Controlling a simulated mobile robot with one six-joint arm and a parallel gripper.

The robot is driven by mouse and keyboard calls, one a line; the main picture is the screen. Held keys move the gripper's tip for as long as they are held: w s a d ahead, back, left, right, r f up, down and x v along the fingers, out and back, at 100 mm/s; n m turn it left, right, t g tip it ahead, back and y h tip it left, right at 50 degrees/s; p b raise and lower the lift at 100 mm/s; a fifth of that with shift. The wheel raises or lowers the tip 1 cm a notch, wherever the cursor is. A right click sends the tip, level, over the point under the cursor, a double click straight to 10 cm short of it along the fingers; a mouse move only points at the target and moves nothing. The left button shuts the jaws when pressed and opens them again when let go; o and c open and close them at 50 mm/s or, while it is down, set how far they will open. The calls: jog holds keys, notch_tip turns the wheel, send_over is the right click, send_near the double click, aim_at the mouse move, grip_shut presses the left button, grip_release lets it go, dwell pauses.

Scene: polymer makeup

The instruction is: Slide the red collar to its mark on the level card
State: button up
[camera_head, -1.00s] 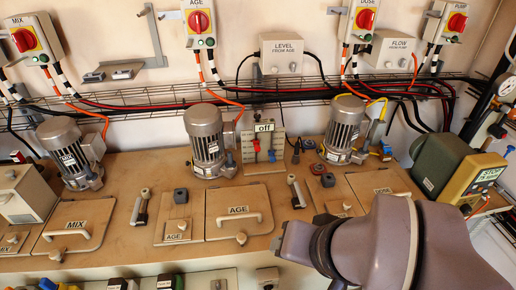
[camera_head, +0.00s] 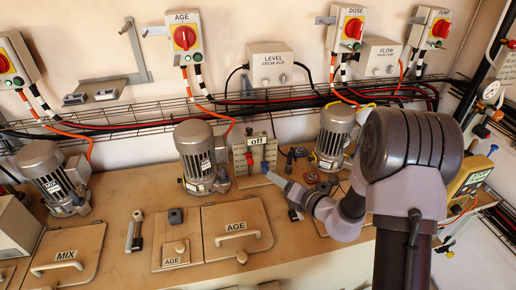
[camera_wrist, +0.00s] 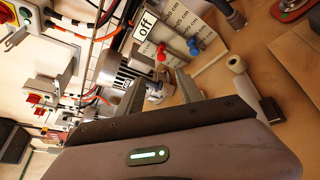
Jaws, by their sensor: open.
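The level card (camera_head: 240,160) is a pale upright board at the back of the bench, under a sign reading "off". The red collar (camera_head: 249,158) sits on its left part. A blue collar (camera_head: 265,167) sits to the right, at a lower height. In the wrist view the red collar (camera_wrist: 161,53) and blue collar (camera_wrist: 194,46) show beyond my fingers, beside cm markings on the card (camera_wrist: 184,18). My gripper (camera_wrist: 159,80) is open and empty, in front of the card and apart from the red collar. It also shows in the head view (camera_head: 269,174).
A grey motor (camera_head: 200,155) stands just left of the card, and another motor (camera_head: 334,135) to the right. A pale roller-like handle (camera_wrist: 237,65) is near my right finger in the wrist view. The AGE lid (camera_head: 222,215) lies in front. A wire cable tray (camera_head: 150,118) runs behind.

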aim_at(252, 163)
jog(key=b+x, duration=0.3)
jog(key=x, duration=1.4)
jog(key=shift+w+b, duration=0.25)
jog(key=shift+b, duration=0.1)
grip_shut()
jog(key=shift+d, duration=0.1)
